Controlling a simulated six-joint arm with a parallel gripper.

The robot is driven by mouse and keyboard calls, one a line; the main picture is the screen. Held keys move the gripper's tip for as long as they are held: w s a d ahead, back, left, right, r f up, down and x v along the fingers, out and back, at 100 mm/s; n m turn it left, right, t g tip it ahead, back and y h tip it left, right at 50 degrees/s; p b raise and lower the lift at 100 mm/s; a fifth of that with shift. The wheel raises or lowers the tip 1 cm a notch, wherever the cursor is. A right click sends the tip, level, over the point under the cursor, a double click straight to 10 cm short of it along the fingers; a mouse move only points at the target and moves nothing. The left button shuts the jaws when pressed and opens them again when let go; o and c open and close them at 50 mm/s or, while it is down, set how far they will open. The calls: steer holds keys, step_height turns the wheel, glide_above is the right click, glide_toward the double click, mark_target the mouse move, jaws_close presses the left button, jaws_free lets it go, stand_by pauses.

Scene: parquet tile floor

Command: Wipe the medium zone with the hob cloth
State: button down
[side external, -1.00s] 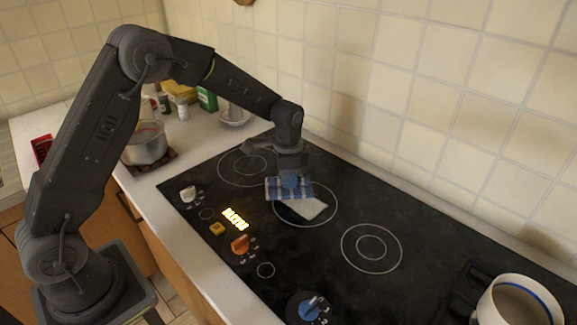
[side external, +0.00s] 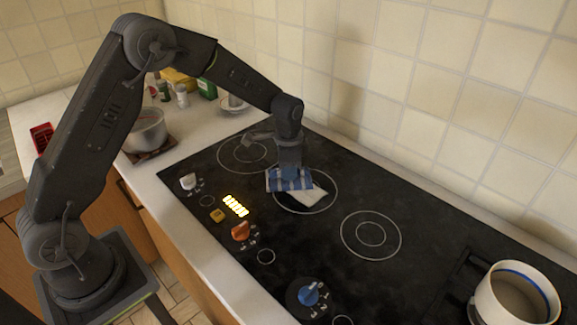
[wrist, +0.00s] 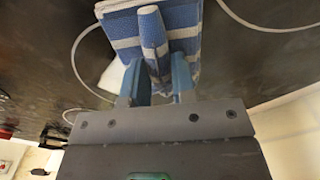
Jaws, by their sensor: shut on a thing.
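The hob cloth (side external: 289,180) is blue and white striped and lies on the black hob over the upper left part of the middle single-ring zone (side external: 336,187). In the wrist view the cloth (wrist: 188,35) has a rolled ridge between the blue fingers. My gripper (side external: 290,171) points down and is shut on that ridge (wrist: 157,75). A flat white patch (side external: 312,196) shows beside and partly under the cloth, inside the ring; I cannot tell if it is residue or a separate sheet. Its covered part is hidden.
Double-ring zones lie at upper left (side external: 222,158) and right (side external: 370,235). Knobs and a lit display (side external: 235,206) line the front. A white pot (side external: 487,300) stands at lower right. A metal pot (side external: 147,131) and jars are at left. The tiled wall rises close behind.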

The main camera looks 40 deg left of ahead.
mark_target(303, 187)
steer(key=shift+d, duration=0.15)
steer(key=shift+d, duration=5.35)
steer(key=shift+s+a+f, duration=0.1)
steer(key=shift+a+f, duration=0.05)
steer(key=shift+a, duration=2.65)
steer(key=shift+a+r, duration=0.2)
steer(key=shift+a, duration=2.65)
steer(key=shift+r, duration=0.15)
steer(key=shift+r, duration=3.45)
steer(key=shift+f, duration=0.1)
